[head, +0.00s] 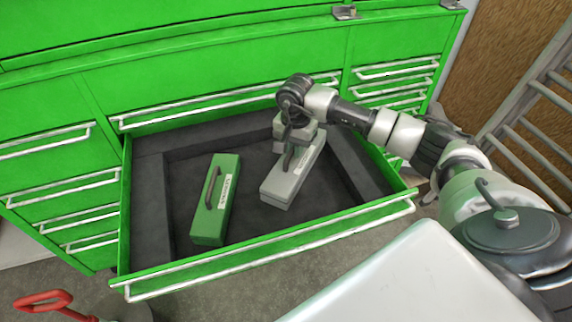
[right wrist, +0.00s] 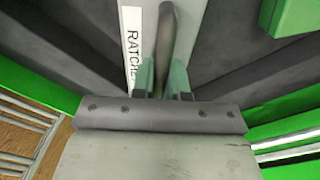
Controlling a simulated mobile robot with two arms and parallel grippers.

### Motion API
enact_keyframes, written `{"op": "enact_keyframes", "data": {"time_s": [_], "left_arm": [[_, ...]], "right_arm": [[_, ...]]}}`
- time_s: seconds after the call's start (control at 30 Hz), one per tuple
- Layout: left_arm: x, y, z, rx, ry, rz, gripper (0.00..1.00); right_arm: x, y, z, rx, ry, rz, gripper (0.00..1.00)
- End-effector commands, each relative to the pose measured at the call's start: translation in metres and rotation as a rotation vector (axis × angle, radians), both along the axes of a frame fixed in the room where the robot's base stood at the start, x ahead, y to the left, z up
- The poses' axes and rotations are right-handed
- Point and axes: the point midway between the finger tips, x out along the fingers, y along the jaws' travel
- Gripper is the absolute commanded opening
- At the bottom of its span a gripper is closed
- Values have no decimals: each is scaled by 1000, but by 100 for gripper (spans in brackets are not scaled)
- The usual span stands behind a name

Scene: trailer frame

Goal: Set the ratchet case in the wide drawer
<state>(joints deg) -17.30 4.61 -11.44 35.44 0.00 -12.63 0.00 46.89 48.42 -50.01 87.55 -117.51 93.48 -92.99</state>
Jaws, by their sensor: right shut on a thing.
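The grey ratchet case (head: 283,187) is inside the open wide drawer (head: 270,247), right of its middle. It carries a white label, which reads "RATCHE..." in the right wrist view (right wrist: 133,50). My right gripper (head: 291,146) is above the case, shut on its dark handle (right wrist: 166,40). The fingertips (right wrist: 165,80) are on both sides of the handle in the right wrist view. I cannot tell whether the case touches the drawer floor. My left gripper is not in view.
A green case (head: 222,218) with a dark handle lies in the drawer, left of the grey case. Dark lining runs along the drawer's inner sides. The green cabinet (head: 215,60) has several shut drawers. A ladder (head: 530,115) leans at the right. A red handle (head: 42,300) is at the lower left.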

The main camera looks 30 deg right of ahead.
Motion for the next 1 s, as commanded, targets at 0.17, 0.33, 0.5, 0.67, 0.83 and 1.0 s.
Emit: {"op": "enact_keyframes", "data": {"time_s": [0.17,0.33,0.5,0.67,0.83,1.0], "left_arm": [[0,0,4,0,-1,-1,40],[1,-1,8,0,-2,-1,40],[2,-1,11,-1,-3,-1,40],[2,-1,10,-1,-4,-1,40],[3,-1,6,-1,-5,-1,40],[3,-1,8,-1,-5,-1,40]], "right_arm": [[1,1,-13,2,-3,0,0],[0,1,-32,2,0,-1,0],[1,0,-49,2,-3,0,0],[1,0,-49,1,-3,1,0],[0,0,-53,1,-1,1,16],[0,0,-52,1,-1,1,40]]}}
